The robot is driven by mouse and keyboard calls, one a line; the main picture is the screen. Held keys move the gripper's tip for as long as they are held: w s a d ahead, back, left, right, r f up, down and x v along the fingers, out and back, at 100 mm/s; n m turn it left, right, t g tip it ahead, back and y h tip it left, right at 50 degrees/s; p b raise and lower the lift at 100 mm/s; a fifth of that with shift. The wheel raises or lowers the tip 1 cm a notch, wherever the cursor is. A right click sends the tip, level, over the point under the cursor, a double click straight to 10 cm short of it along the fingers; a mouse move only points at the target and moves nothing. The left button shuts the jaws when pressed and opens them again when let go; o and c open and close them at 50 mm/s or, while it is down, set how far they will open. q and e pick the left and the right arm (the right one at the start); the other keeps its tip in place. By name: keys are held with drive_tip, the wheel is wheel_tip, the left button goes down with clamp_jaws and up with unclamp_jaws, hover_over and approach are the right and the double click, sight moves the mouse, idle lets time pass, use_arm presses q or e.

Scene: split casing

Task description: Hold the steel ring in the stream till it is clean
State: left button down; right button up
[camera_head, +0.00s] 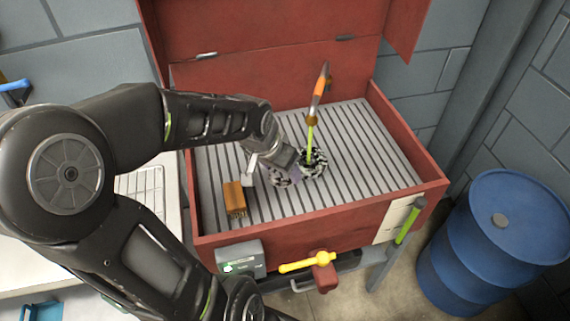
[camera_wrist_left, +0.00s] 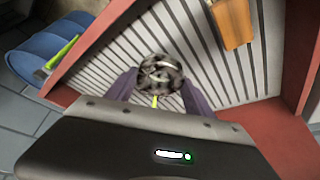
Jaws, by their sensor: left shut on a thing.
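The steel ring (camera_head: 315,168) is patched with black grime over light metal. My left gripper (camera_head: 292,170) is shut on it and holds it over the slatted floor of the red wash basin (camera_head: 315,222). The ring also shows between the purple fingers in the left wrist view (camera_wrist_left: 160,72), with dark patches over much of it. A yellow-green stream (camera_head: 310,135) runs down from the orange and grey nozzle (camera_head: 319,90) and meets the ring in the head view. The gripper hides part of the ring. My right gripper is not in view.
An orange-brown brush (camera_head: 234,197) lies on the basin floor at the left. A yellow lever (camera_head: 307,262) and a grey-green box (camera_head: 241,258) are on the basin's front. A blue drum (camera_head: 495,235) stands at the right. The basin's right side is clear.

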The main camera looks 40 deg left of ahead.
use_arm(q)
drive_tip(key=shift+w, duration=0.1)
drive_tip(key=shift+w+a+f+b, duration=0.2)
drive_tip(key=shift+w+a, duration=0.05)
drive_tip(key=shift+w, duration=0.4)
drive_tip(key=shift+w+a+f+b, duration=0.15)
drive_tip(key=shift+w+a, duration=0.05)
drive_tip(key=shift+w, duration=0.4)
drive_tip(key=w+a+f+b, duration=0.1)
drive_tip(key=w+a+f, duration=0.1)
drive_tip(key=w, duration=0.8)
drive_tip(key=shift+w+a, duration=0.3)
drive_tip(key=shift+a, duration=0.55)
drive_tip(key=shift+d+b, duration=0.1)
drive_tip(key=shift+b, duration=0.2)
drive_tip(key=shift+w+d, duration=0.2)
drive_tip(key=shift+d, duration=0.25)
drive_tip(key=shift+s+a, duration=0.2)
drive_tip(key=shift+a, duration=0.35)
drive_tip(key=shift+d, duration=0.15)
